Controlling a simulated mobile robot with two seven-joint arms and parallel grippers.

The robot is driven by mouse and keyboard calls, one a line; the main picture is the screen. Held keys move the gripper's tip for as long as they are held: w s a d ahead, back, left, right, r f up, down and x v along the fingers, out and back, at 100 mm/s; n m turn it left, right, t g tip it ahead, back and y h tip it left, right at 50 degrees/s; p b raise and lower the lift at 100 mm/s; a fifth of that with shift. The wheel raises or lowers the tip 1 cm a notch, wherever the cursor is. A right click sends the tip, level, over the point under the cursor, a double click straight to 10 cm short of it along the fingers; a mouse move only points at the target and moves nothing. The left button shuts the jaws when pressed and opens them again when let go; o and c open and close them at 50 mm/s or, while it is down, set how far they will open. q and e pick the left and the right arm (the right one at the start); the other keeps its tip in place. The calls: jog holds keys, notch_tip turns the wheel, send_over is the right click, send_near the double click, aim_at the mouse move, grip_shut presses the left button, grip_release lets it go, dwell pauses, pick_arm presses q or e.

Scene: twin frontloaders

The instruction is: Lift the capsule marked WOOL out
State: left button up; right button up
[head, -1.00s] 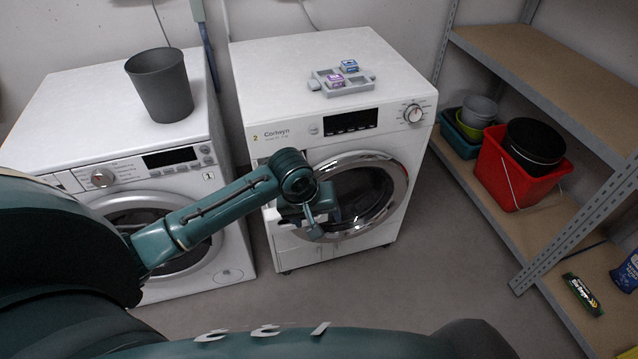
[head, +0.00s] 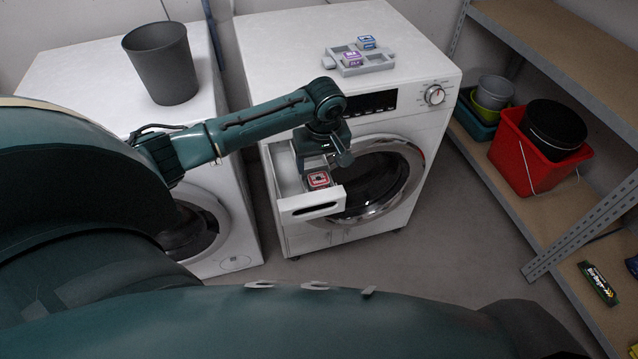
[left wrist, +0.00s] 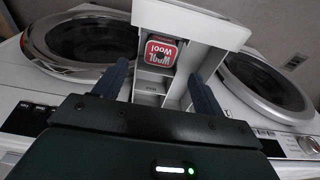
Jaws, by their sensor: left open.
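The capsule marked WOOL (head: 318,180) is red and white and lies in the pulled-out drawer (head: 311,207) of the right washer. In the left wrist view the capsule (left wrist: 159,51) sits in a compartment near the drawer's front panel (left wrist: 190,22), and its label reads Wool. My left gripper (head: 322,158) is over the drawer, pointing down. In the left wrist view its two fingers (left wrist: 158,74) stand apart with nothing held between them. The capsule lies beyond the fingertips toward the drawer front. My right gripper is not in view.
A grey tray (head: 376,67) with a purple capsule (head: 351,60) and a blue capsule (head: 366,42) sits on the right washer (head: 270,55). A dark grey bin (head: 161,65) stands on the left washer. The round door (head: 408,185) is beside the drawer.

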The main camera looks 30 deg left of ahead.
aim_at(318, 179)
pick_arm(q)
jog(key=shift+w+a+f+b, duration=0.1)
jog(key=shift+a+f+b, duration=0.1)
jog(key=shift+f, duration=1.35)
jog(key=shift+w+a+f+b, duration=0.1)
jog(key=shift+a+f, duration=0.05)
jog(key=shift+f, duration=1.4)
jog(key=shift+c, duration=0.2)
jog(key=c, duration=1)
